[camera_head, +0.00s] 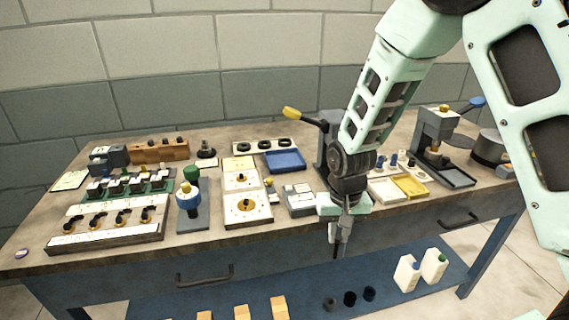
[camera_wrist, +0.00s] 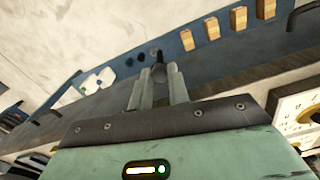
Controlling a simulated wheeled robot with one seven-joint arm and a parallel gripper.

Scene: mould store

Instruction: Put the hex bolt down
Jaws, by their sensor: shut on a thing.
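My gripper (camera_head: 339,236) hangs in front of the workbench's front edge, pointing down, in the head view. In the wrist view my gripper (camera_wrist: 159,84) has its two fingers close together, with a small dark grey piece, the hex bolt (camera_wrist: 159,71), between their tips. The bolt is small and largely hidden by the fingers; its head and thread cannot be told apart. It is clear of the bench top, in the air above the floor side of the bench.
The wooden workbench (camera_head: 275,228) carries a blue tray (camera_head: 285,160), a yellow tray (camera_head: 411,187), a grey press (camera_head: 437,135) and a bolt rack (camera_head: 110,222). A blue lower shelf (camera_head: 300,295) holds wooden blocks, dark rings and white bottles (camera_head: 407,272). Bare bench top shows near the front edge.

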